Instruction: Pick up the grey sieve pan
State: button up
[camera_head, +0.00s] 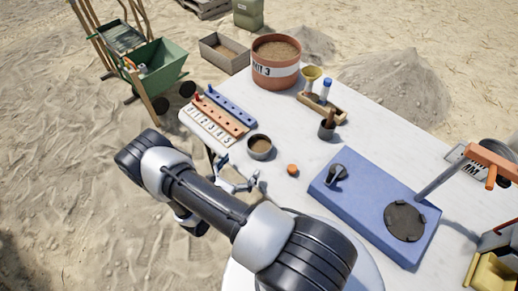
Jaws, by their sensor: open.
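A small round grey pan (260,148) with a brown inside stands on the white table, left of centre; it looks like the sieve pan. My gripper (237,173) is open and empty, just below and left of the pan in the picture. Its fingers are apart from the pan as far as I can tell, and their height above the table is unclear. My arm hides part of the table's near left edge.
A numbered rack (208,122) and rows of pegs lie left of the pan. An orange cap (292,170), a dark cup (327,130) and a blue station (375,210) stand to its right. A soil bucket (276,66) is behind. Table (285,118) around the pan is clear.

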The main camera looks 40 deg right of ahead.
aim_at(256, 148)
jog(key=b+x, duration=0.2)
jog(key=x, duration=0.7)
jog(key=shift+d, duration=0.35)
jog(key=shift+c, duration=0.6)
jog(key=c, duration=1)
jog(key=shift+r, duration=0.15)
